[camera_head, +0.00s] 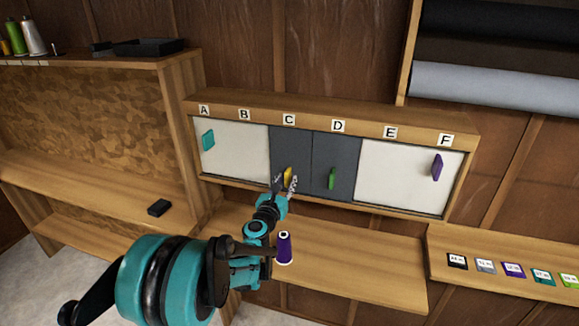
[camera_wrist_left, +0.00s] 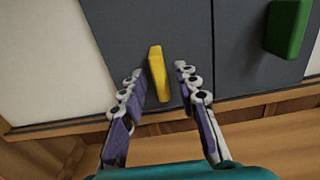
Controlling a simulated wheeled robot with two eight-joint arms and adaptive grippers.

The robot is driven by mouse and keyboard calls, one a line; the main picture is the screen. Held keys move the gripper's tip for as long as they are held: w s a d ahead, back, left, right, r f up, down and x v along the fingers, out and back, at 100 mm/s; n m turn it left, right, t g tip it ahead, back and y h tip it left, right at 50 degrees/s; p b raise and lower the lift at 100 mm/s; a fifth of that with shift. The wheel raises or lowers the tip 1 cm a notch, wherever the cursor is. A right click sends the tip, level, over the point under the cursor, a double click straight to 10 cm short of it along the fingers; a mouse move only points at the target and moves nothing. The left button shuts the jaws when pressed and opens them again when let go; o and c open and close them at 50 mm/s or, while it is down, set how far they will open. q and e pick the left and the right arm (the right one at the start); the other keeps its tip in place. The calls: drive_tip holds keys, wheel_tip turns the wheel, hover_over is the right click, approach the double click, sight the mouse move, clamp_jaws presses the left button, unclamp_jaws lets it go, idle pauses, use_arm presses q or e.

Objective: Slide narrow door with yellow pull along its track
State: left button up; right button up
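The narrow dark grey door (camera_head: 289,150) with the yellow pull (camera_head: 288,176) stands under the label C in the wall cabinet. My left gripper (camera_head: 285,183) is in front of this door at the pull. In the left wrist view the yellow pull (camera_wrist_left: 158,74) stands upright, slightly tilted, between the spread fingers of the left gripper (camera_wrist_left: 158,82). Gaps show on both sides of the pull, so the fingers appear apart from it. My right gripper is not in view.
A second grey door (camera_head: 334,165) with a green pull (camera_head: 332,178) is directly to the right. White doors with teal (camera_head: 208,139) and purple (camera_head: 437,167) pulls stand at the ends. A purple thread spool (camera_head: 285,249) stands on the shelf below, close to my left arm.

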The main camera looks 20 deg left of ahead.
use_arm(q)
clamp_jaws()
drive_tip(key=a+b, duration=0.1)
drive_tip(key=a, duration=1.3)
drive_tip(key=shift+a, duration=0.35)
unclamp_jaws()
drive_tip(key=s, duration=0.7)
drive_tip(key=shift+b, duration=0.4)
